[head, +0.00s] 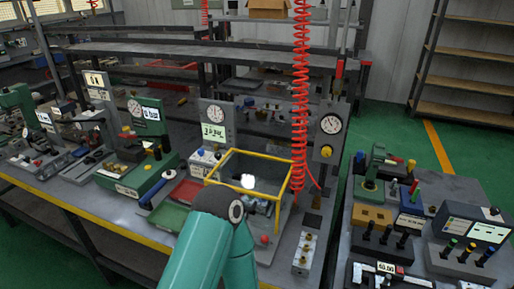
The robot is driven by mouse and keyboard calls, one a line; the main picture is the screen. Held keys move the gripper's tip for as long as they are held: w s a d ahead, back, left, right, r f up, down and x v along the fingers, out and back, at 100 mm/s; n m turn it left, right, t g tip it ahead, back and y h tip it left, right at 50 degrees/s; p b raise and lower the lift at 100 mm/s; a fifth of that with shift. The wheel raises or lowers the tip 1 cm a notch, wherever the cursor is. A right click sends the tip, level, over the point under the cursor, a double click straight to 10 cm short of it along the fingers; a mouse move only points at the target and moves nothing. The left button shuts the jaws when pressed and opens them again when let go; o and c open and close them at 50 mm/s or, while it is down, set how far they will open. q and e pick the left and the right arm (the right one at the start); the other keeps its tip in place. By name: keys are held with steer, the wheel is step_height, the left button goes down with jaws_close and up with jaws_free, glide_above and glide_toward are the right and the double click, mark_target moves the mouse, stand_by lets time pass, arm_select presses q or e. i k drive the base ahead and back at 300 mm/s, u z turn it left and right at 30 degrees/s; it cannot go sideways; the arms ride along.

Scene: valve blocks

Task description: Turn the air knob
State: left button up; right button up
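A yellow knob (326,151) sits low on an upright grey panel (313,145) right of the middle, below a round white dial gauge (331,124). It looks like the air knob. Its exact turn position is too small to read. Nothing touches it. A teal arm of mine rises from the bottom edge, left of the middle, and its bent joint is in front of the bench. I cannot tell which arm it is. Neither gripper shows in the head view.
A red coiled hose (301,90) hangs just left of the panel. A yellow-edged open box (275,156) stands on the bench between my arm and the panel. A second gauge panel (216,120) is further left. A crowded bench with a green press (372,170) is at right.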

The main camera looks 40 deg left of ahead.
mark_target(217, 155)
steer(key=k, duration=1.35)
steer(key=z, duration=2.25)
steer(key=i, duration=0.05)
steer(key=u, duration=3.85)
steer(key=i, duration=1)
